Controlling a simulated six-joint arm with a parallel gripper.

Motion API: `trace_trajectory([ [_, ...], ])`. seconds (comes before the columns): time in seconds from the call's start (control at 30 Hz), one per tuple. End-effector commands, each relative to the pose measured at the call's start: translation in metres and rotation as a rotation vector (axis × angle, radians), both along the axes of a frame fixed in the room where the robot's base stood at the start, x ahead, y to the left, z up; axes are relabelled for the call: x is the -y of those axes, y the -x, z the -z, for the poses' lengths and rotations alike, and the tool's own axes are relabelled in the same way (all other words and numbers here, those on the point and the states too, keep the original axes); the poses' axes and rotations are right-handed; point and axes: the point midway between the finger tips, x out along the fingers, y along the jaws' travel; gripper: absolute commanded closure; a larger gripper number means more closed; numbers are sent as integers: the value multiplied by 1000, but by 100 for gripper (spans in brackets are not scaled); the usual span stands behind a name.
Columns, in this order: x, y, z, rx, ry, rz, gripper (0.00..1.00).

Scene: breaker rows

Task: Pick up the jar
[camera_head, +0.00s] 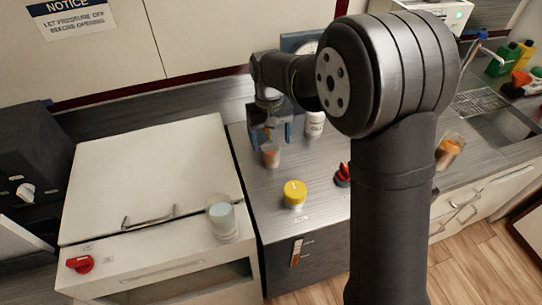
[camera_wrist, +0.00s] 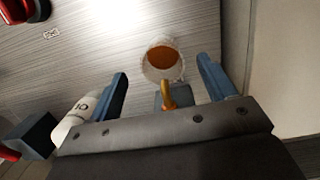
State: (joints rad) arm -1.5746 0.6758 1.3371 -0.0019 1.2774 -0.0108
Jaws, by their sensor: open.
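A small clear jar with orange-brown contents (camera_head: 270,155) stands upright on the grey counter, just below my gripper (camera_head: 270,133). In the wrist view the same jar (camera_wrist: 163,58) shows from above, in line with the gap between the blue fingers of my gripper (camera_wrist: 163,75). The fingers are apart and nothing is held. Whether they touch the jar cannot be told. Another jar with orange contents (camera_head: 450,150) stands at the right by the sink.
A white bottle (camera_head: 315,124) stands close to the right of my gripper; it also shows in the wrist view (camera_wrist: 75,118). The white appliance (camera_head: 150,165) adjoins the counter at left.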

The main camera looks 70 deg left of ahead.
Motion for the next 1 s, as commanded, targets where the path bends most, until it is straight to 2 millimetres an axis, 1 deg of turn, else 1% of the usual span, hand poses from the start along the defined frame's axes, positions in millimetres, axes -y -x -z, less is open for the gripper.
trace_trajectory([
  [0.03, 1, 1, 10, 0, 6, -1, 24],
  [0.1, 1, 3, 21, 0, 4, -1, 24],
  [0.2, 3, 2, 32, -1, 3, 0, 24],
  [0.3, 3, 2, 38, -1, 2, 0, 24],
  [0.5, 3, 2, 38, -1, 0, 0, 24],
  [0.53, 3, 2, 38, -1, 1, 0, 26],
  [0.67, 3, 2, 38, -1, 1, 0, 51],
  [0.7, 3, 2, 38, -1, 1, 0, 59],
  [0.77, 3, 2, 38, -1, 1, 0, 71],
  [0.8, 3, 2, 38, -1, 1, 0, 74],
  [0.83, 3, 2, 38, -1, 0, 0, 74],
  [0.87, 3, 2, 38, -1, 0, 0, 78],
  [1.0, 3, 2, 38, -1, 0, 0, 78],
])
